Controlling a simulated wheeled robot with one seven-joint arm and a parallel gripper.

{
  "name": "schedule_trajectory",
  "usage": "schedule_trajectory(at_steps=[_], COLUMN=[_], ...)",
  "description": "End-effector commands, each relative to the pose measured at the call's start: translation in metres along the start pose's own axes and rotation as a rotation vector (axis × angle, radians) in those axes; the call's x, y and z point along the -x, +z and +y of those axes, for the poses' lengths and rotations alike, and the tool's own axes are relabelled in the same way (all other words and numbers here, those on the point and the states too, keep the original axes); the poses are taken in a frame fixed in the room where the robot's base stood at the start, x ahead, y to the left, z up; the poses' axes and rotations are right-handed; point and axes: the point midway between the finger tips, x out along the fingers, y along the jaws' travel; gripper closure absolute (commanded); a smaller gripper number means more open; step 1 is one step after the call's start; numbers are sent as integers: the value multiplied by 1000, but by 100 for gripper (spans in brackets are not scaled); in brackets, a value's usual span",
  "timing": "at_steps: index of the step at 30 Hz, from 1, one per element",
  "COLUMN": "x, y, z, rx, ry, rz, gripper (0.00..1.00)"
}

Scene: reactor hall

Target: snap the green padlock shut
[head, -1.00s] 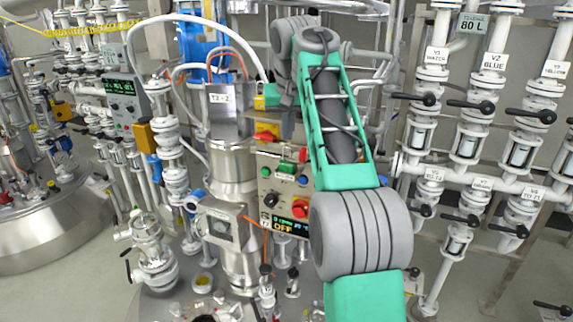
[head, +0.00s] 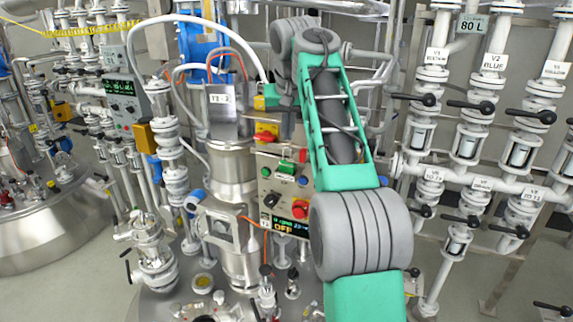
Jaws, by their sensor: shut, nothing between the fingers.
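My arm reaches up and back, and my gripper (head: 277,97) is at its far end, beside the steel column, small and partly hidden by my own arm. It looks shut, with nothing seen held in it. A small green block (head: 270,92) with a yellow patch beside it shows right at the gripper. I cannot tell whether it is the green padlock, and no shackle can be made out. A red and yellow switch (head: 267,131) is just below it, above the control panel.
The control panel (head: 283,195) carries green, red and blue buttons, a black knob and a display reading OFF. The steel column (head: 232,172) stands close left of it. A valve rack (head: 467,140) with black handles fills the right side.

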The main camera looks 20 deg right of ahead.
Motion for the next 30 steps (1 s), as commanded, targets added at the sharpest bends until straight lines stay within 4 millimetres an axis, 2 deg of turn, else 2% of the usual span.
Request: schedule_trajectory(at_steps=[13, 30], x=[0, -11], y=[0, 5], z=[0, 0], rx=[0, 0], ry=[0, 0], rz=[0, 0], gripper=[100, 100])
